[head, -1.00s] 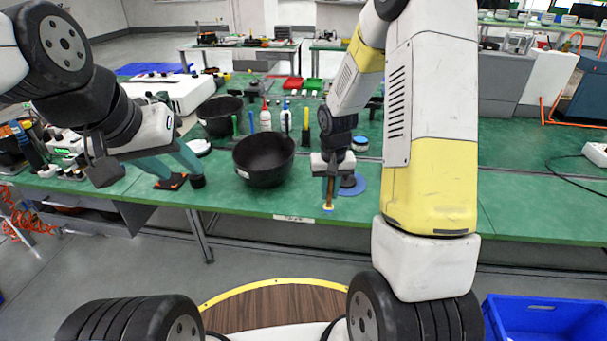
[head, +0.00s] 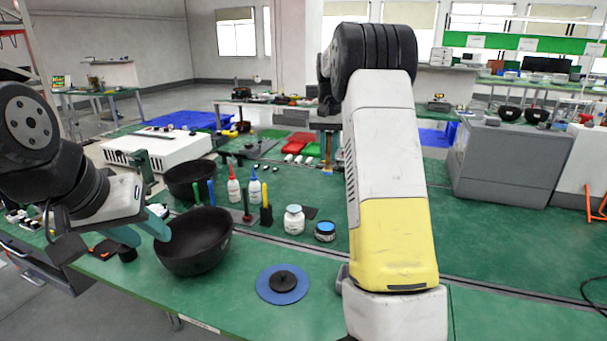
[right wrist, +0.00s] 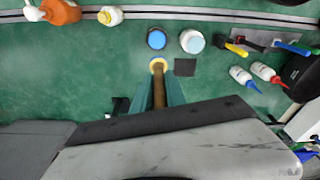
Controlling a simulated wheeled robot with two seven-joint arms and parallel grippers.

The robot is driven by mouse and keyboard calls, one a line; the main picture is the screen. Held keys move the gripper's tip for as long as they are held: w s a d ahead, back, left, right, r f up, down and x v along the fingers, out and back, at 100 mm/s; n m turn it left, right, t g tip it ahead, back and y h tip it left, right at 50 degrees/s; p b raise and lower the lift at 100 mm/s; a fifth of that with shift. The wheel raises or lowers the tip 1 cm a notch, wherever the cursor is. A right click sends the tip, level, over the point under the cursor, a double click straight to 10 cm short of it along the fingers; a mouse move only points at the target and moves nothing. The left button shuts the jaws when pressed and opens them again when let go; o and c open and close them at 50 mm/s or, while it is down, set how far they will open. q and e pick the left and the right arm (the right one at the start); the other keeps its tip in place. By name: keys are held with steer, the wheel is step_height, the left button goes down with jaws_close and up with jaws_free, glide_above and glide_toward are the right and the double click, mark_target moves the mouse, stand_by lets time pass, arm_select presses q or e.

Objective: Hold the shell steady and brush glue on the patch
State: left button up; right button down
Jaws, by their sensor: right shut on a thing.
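The shell is probably the near black bowl (head: 195,250), upright at the table's front left. My left gripper (head: 142,234) is at its left rim with its teal fingers apart; one fingertip overlaps the rim in the picture, and I cannot tell whether it touches. My right gripper (head: 326,130) is shut on a wooden brush (head: 327,150), held bristles down. In the right wrist view the brush (right wrist: 159,92) points toward a blue-topped pot (right wrist: 156,39), which also stands in the head view (head: 325,231). I cannot make out a patch on the shell.
A white jar (head: 294,220) stands beside the pot. A blue disc with a black centre (head: 282,285) lies in front. Red-capped (head: 233,186) and blue-capped (head: 254,187) bottles and a second black bowl (head: 188,178) stand behind.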

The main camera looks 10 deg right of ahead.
arm_select(q)
steer(key=m+g, duration=0.5)
steer(key=g, duration=0.2)
glide_above(170, 247)
steer(key=w+a, duration=0.2)
steer(key=w+a+f+x, duration=0.1)
steer(key=a+x, duration=0.2)
steer(key=x, duration=2.4)
steer(key=shift+s+a+f, duration=0.15)
steer(key=shift+s+a, duration=0.15)
steer(key=shift+a, duration=0.05)
jaws_close()
